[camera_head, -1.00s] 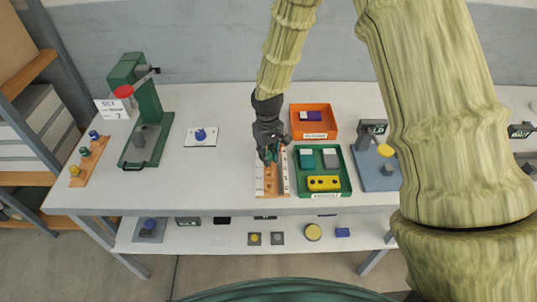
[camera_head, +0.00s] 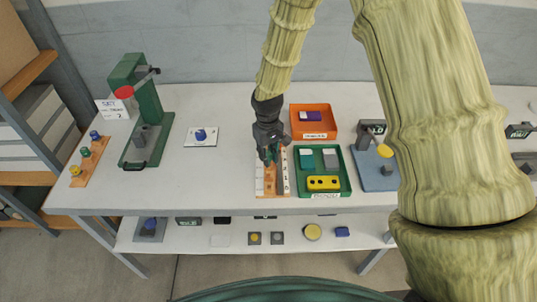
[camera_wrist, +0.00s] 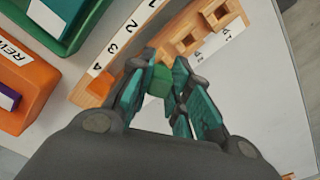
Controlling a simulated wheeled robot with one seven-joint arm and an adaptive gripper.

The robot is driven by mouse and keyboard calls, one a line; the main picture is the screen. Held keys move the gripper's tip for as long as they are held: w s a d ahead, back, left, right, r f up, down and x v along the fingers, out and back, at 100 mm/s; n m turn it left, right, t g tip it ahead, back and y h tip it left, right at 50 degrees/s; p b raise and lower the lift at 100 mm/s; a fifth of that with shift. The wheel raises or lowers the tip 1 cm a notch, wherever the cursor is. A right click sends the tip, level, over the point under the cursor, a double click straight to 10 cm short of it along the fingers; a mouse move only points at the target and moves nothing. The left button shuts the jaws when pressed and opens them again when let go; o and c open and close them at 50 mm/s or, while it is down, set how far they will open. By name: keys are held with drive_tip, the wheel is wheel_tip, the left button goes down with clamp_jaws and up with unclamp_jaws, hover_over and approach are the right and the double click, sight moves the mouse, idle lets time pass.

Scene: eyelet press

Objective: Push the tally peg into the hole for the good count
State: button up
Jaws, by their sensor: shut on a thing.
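The wooden tally board (camera_head: 272,194) lies on the table in the head view, left of the green tray. In the wrist view the board (camera_wrist: 196,30) shows square holes and a white strip numbered 1 to 4 (camera_wrist: 113,49). My gripper (camera_head: 268,158) is over the board. In the wrist view my gripper (camera_wrist: 160,80) has its teal fingers shut on a green peg (camera_wrist: 160,79). The peg is at the board, by the number 4 end of the strip. The fingers hide its lower end, so I cannot tell whether it is in a hole.
The green tray (camera_head: 346,190) with blocks and a yellow part is close right of the board. An orange bin (camera_head: 331,126) stands behind it. A green press (camera_head: 148,105) and a white card with a blue part (camera_head: 201,143) are left. The table between is clear.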

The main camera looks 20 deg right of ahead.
sight(269, 153)
drive_tip(key=shift+f+b, duration=0.3)
drive_tip(key=shift+f, duration=0.55)
idle(0.6)
drive_tip(key=o, duration=0.9)
drive_tip(key=shift+r, duration=0.1)
drive_tip(key=shift+r+p, duration=1.8)
drive_tip(key=shift+r, duration=0.65)
